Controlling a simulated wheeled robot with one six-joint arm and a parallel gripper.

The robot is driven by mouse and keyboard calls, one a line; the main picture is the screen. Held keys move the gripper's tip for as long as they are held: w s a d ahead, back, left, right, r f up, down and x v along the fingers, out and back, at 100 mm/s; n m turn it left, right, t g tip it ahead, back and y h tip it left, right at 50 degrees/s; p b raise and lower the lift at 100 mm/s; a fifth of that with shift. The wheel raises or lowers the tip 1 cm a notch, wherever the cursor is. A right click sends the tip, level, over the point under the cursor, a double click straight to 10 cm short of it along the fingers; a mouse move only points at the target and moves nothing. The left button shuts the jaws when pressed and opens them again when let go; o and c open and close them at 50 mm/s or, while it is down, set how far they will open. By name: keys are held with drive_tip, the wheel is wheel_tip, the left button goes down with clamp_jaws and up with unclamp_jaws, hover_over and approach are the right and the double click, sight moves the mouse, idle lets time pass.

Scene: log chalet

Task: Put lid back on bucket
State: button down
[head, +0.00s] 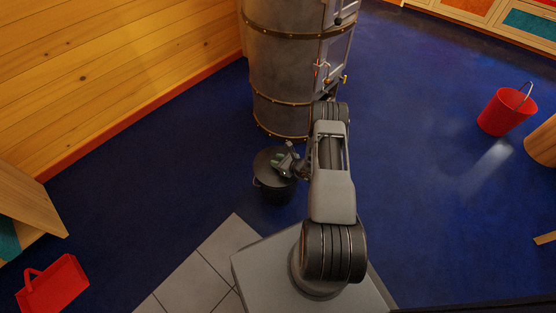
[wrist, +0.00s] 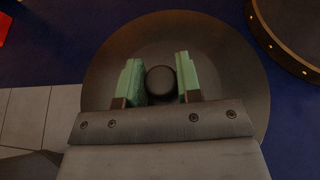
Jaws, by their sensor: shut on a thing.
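The dark bucket (head: 277,190) stands on the blue floor in front of the metal stove, with its wire handle down at its left side. The round dark lid (head: 265,158) is at the bucket's top; I cannot tell if it rests fully on the rim or is slightly above it. My gripper (head: 284,160) is over the lid. In the wrist view, its green fingers (wrist: 158,75) stand on both sides of the lid's black knob (wrist: 161,82) and are shut on it. The lid (wrist: 230,65) fills most of that view and hides the bucket below.
The riveted metal stove (head: 290,75) stands just behind the bucket; its base also shows at the wrist view's upper right (wrist: 290,40). A red bucket (head: 505,111) is at the far right. A red carrier (head: 53,285) lies lower left. Open blue floor (head: 170,170) is to the left.

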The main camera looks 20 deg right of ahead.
drive_tip(key=shift+f+b, duration=0.35)
drive_tip(key=shift+f, duration=0.15)
idle(0.4)
drive_tip(key=c, duration=0.7)
unclamp_jaws()
drive_tip(key=shift+p+v, duration=2.15)
drive_tip(key=shift+v, duration=4.75)
